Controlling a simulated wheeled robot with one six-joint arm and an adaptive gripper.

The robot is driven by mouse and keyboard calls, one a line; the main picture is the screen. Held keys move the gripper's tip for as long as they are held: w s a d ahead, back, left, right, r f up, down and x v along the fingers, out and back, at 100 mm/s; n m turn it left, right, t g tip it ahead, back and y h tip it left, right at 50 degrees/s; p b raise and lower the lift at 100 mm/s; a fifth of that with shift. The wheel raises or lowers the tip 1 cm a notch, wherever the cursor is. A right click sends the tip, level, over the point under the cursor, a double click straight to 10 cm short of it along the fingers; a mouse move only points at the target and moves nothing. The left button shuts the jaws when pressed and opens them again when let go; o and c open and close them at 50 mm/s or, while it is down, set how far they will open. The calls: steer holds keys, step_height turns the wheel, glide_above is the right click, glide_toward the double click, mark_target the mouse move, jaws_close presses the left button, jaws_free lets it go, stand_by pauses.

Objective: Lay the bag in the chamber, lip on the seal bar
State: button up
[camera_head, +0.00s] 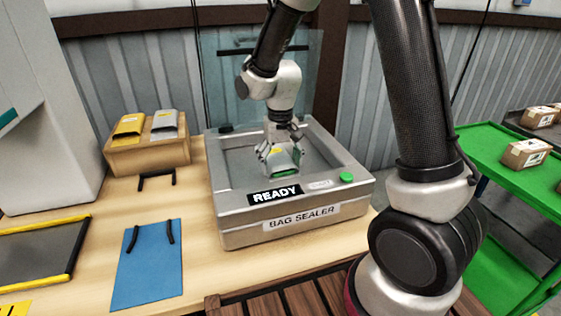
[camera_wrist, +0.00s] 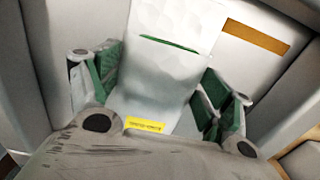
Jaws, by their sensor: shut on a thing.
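The bag sealer (camera_head: 233,217) stands on the table with its clear lid (camera_head: 222,75) raised and its display reading READY. My gripper (camera_head: 280,152) is inside the open chamber (camera_head: 237,165), pointing down. It is shut on a pale bag (camera_head: 285,162). In the wrist view the white bag (camera_wrist: 160,75) lies between the green-padded fingers of my gripper (camera_wrist: 160,92), with a green line across it and a yellow label. An orange-brown strip (camera_wrist: 255,37), perhaps the seal bar, lies right of the bag's far end. I cannot tell whether bag and strip touch, or whether the bag rests on the floor.
A cardboard box (camera_head: 148,155) at the left carries a yellow bag (camera_head: 130,125) and a grey bag (camera_head: 164,124). A blue mat (camera_head: 150,268) and a yellow-edged tray (camera_head: 38,254) lie left of the sealer. A green cart (camera_head: 500,170) with cartons stands at the right.

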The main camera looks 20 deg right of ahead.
steer(key=shift+f, duration=0.1)
stand_by(0.3)
steer(key=o, duration=1)
steer(key=shift+c, duration=0.2)
steer(key=shift+c, duration=0.2)
steer(key=shift+c, duration=0.7)
steer(key=shift+r, duration=4.5)
